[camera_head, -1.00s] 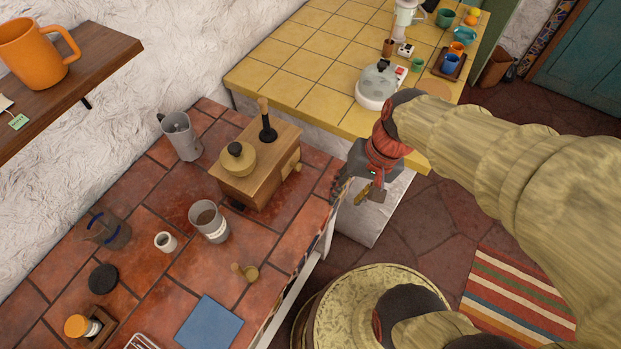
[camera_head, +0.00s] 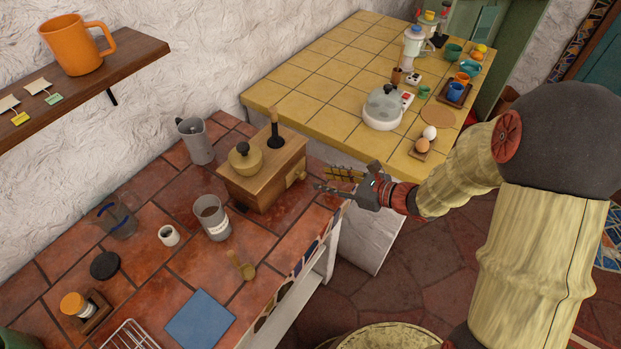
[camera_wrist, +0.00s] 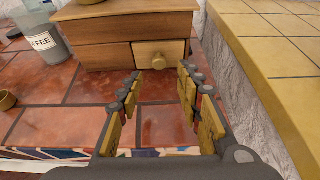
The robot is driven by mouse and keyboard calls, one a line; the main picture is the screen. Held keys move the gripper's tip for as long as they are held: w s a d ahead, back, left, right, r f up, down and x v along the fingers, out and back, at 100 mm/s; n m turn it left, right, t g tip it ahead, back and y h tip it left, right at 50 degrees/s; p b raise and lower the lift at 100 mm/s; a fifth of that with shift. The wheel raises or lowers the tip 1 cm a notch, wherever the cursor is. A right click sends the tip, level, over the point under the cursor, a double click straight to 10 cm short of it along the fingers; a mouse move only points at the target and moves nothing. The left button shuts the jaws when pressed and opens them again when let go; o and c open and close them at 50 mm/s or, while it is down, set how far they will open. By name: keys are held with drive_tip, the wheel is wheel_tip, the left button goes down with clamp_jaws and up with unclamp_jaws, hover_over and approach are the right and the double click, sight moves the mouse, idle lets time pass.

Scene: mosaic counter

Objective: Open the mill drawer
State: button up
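The wooden coffee mill (camera_head: 262,171) stands on the red tiled counter, with a yellow round lid and a dark crank with a wooden knob on top. Its drawer (camera_wrist: 172,50) is a lighter panel with a round knob (camera_wrist: 158,61), and it looks shut. The knob also shows on the mill's right side in the head view (camera_head: 291,182). My gripper (camera_wrist: 158,85) is open and empty, pointing at the drawer front. The knob lies ahead, between the lines of the two fingers, and a gap remains between fingertips and knob.
A coffee canister (camera_head: 212,218), a grey jug (camera_head: 195,141), a small scoop (camera_head: 241,265) and a blue mat (camera_head: 200,319) are on the red counter. The yellow tiled counter (camera_head: 318,62) lies close on the right in the wrist view. Tiles before the drawer are clear.

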sight(305, 175)
drive_tip(key=b+x, duration=0.2)
drive_tip(key=x, duration=0.5)
drive_tip(key=shift+a+f, duration=0.1)
drive_tip(key=shift+a, duration=0.1)
drive_tip(key=shift+c, duration=0.3)
clamp_jaws()
drive_tip(key=shift+d, duration=0.1)
idle(0.4)
